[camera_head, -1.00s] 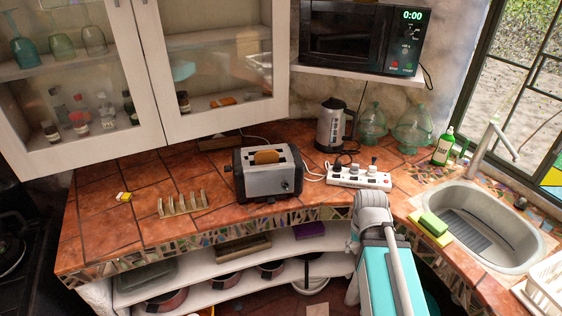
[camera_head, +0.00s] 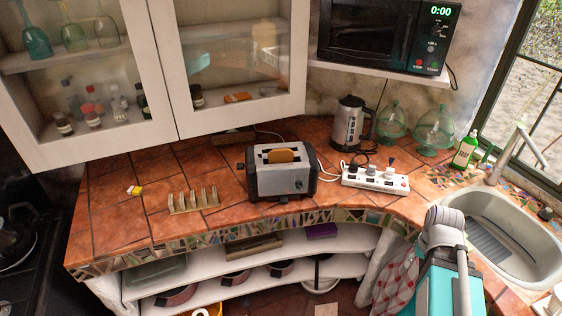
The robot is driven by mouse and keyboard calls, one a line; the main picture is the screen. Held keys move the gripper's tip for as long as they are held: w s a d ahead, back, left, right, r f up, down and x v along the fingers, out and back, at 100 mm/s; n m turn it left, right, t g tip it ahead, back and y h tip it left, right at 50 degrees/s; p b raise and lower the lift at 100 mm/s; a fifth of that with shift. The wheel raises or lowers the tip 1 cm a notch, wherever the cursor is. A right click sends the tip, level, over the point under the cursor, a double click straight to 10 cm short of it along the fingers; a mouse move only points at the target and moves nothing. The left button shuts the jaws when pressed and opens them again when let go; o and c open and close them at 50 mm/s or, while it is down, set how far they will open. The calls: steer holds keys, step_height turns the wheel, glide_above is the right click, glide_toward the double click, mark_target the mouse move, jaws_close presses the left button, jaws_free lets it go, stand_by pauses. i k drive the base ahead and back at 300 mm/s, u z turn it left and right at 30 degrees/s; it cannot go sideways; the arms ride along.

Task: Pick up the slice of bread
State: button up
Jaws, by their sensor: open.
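The slice of bread (camera_head: 280,155) is brown and stands upright in a slot of the toaster (camera_head: 278,182). Its top edge sticks out above the slot, and its lower part is hidden inside. The toaster is silver with black ends and stands near the front edge of the tiled counter. My gripper is not in view. Only a teal and grey part of my arm shows at the lower right, apart from the toaster.
A toast rack (camera_head: 193,199) stands left of the toaster. A white power strip (camera_head: 375,180) and a kettle (camera_head: 349,124) stand to its right. Wall cabinets (camera_head: 158,120) hang above the counter's back. Bare tiles (camera_head: 120,220) lie at the left, and a sink (camera_head: 490,235) at the right.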

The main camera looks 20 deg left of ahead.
mark_target(280, 156)
steer(key=u, duration=0.05)
steer(key=k, duration=0.8)
steer(key=u, duration=0.85)
steer(key=i, duration=1)
